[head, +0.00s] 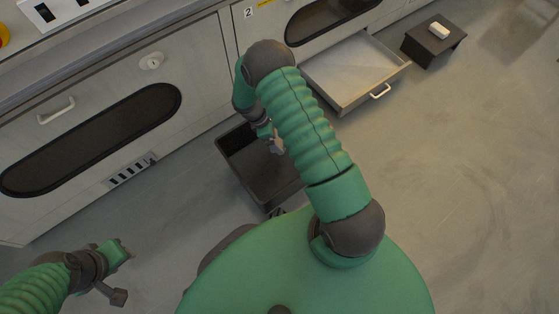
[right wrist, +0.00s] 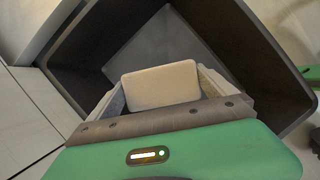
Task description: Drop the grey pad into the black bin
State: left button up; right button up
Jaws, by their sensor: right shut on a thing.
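The black bin (head: 235,140) stands on the floor in front of the cabinets, its open top facing up. My right gripper (head: 278,147) is over the bin in the head view, pointing down. In the right wrist view, its jaws are shut on a pale grey-beige pad (right wrist: 161,86), with the dark inside of the bin (right wrist: 160,38) beyond it. My own arm hides part of the bin in the head view. My left gripper (head: 127,251) is at the lower left, over bare floor; its fingers are too unclear to judge.
An open drawer (head: 350,75) juts out from the cabinet right of the bin. A small black stand (head: 430,48) with a white block (head: 439,30) is at the upper right. Cabinet fronts (head: 95,100) line the left. The floor at right is clear.

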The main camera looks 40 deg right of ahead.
jog(key=shift+f, duration=0.1)
jog(key=o, duration=1)
jog(key=shift+o, duration=0.2)
jog(key=p+v, duration=0.8)
jog(key=v, duration=0.9)
jog(key=shift+p, duration=0.35)
